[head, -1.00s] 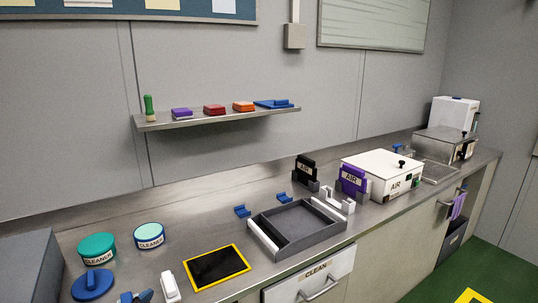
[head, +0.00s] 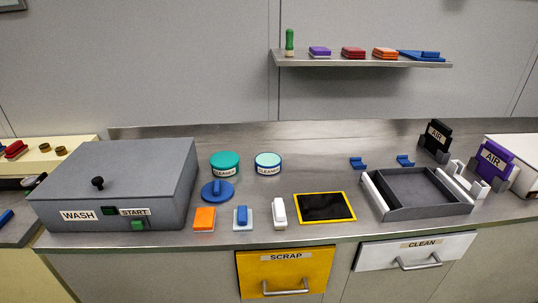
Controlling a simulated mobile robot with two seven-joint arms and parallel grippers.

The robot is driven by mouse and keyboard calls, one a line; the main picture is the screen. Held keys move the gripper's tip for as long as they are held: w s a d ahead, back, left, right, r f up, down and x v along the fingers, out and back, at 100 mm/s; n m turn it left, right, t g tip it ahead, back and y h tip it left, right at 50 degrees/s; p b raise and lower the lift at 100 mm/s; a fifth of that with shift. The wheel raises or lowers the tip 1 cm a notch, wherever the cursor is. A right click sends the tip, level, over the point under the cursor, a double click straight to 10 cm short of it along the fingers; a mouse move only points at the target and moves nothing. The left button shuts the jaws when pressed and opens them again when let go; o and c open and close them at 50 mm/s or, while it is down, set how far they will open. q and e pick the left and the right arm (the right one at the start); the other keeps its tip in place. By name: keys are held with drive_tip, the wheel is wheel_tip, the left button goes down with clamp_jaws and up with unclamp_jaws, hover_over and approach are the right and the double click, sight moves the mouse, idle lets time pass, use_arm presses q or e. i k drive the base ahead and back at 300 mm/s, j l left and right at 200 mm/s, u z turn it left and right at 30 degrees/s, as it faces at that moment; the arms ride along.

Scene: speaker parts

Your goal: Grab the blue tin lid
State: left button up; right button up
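The blue tin lid (head: 218,192), a round blue disc with a raised grip on top, lies on the steel counter in front of the teal cleaner tin (head: 225,165). A second cleaner tin (head: 268,163), white with a pale blue top, stands to the right of the teal one. Neither of my grippers shows in the head view.
A grey wash box (head: 118,180) stands left of the lid. In front are an orange block (head: 204,218), a blue-and-white piece (head: 243,217) and a white piece (head: 279,212). A yellow-framed black pad (head: 325,207) and grey tray (head: 415,191) lie right.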

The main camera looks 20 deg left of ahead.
sight(216, 191)
drive_tip(key=u, duration=1.15)
